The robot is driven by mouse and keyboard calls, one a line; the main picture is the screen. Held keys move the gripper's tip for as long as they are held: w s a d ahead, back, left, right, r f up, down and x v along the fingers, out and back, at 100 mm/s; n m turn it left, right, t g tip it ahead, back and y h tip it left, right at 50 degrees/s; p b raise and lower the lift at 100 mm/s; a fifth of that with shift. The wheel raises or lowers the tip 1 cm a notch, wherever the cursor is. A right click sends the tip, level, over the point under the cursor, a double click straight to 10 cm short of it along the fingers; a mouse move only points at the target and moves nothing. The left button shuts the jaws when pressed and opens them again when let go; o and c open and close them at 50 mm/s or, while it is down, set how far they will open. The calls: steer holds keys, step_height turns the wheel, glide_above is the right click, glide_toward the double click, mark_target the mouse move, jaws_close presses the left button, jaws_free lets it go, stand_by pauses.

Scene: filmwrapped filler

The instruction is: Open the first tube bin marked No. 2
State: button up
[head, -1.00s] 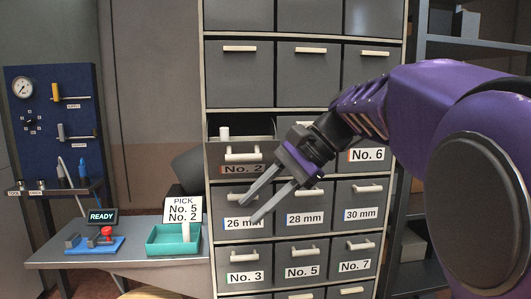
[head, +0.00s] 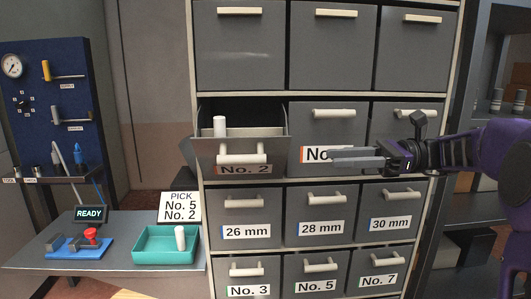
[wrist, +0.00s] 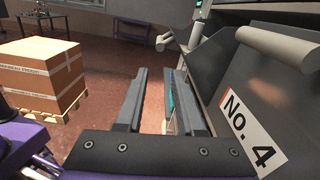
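The bin marked No. 2 (head: 262,147) is open, tipped out from the cabinet at the left of its row. A white tube (head: 219,127) stands up inside it, and its pale handle (head: 243,158) is free. My gripper (head: 335,158) is to the right of this bin, in front of the neighbouring bin, whose label it partly covers. In the wrist view my gripper (wrist: 165,90) has its two fingers apart with nothing held between them. The No. 4 bin front (wrist: 215,65) is close beside its right finger.
The closed 26 mm bin (head: 245,214) and other closed bins surround the open one. On the bench, a teal tray (head: 150,258) holds a white tube (head: 180,238) near a pick card (head: 180,206). The wrist view shows a carton (wrist: 40,75) on a pallet.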

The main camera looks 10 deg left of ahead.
mark_target(255, 159)
steer(key=b+x, duration=0.2)
steer(key=x, duration=1.5)
steer(key=shift+a+r+b, duration=0.1)
steer(key=shift+r+b, duration=0.15)
steer(key=shift+b, duration=0.05)
steer(key=shift+w, duration=0.1)
jaws_close()
stand_by(0.6)
